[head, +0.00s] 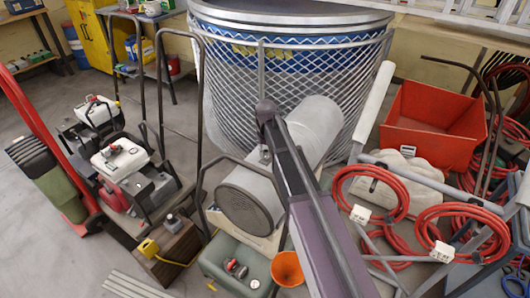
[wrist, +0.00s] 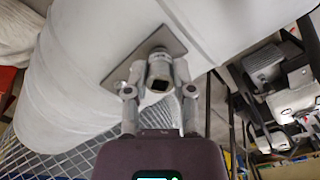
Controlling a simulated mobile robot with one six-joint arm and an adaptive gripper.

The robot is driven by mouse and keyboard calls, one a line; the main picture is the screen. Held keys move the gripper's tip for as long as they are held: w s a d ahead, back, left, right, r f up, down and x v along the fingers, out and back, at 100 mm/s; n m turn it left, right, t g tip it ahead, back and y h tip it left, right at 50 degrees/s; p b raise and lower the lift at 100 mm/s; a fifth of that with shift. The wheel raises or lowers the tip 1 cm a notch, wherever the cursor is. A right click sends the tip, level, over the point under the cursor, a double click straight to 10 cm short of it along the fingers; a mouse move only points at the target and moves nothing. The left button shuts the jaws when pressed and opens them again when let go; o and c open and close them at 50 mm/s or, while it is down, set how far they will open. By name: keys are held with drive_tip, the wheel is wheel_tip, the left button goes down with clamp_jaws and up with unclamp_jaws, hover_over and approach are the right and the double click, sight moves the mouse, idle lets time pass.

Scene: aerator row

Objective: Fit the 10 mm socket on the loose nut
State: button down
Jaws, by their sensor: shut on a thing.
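In the wrist view my gripper (wrist: 160,88) is shut on a grey metal socket (wrist: 160,76), one finger on each side. A dark square opening in the socket faces the camera. The socket's far end points at a flat metal plate (wrist: 118,80) on a large pale cylinder. I cannot tell whether the socket touches anything there. No loose nut can be made out; the socket and fingers cover the middle of the plate. In the head view my arm crosses the middle and my gripper cannot be made out.
In the head view a grey drum (head: 312,130) stands before a mesh cage (head: 225,95). Red hoses (head: 460,210) and a red bin (head: 430,120) crowd the right. Engine machines (head: 120,160) stand left. An orange funnel (head: 287,268) is in front. Bare floor shows lower left.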

drive_tip(key=shift+w, duration=0.2)
drive_tip(key=shift+r+p, duration=1.75)
drive_tip(key=shift+p, duration=0.05)
drive_tip(key=shift+s+f, duration=0.1)
drive_tip(key=shift+s+f+b, duration=0.15)
drive_tip(key=shift+f+b, duration=0.55)
drive_tip(key=shift+b, duration=0.1)
drive_tip(key=shift+f+b, duration=1.2)
idle(0.5)
drive_tip(key=shift+c, duration=1.9)
unclamp_jaws()
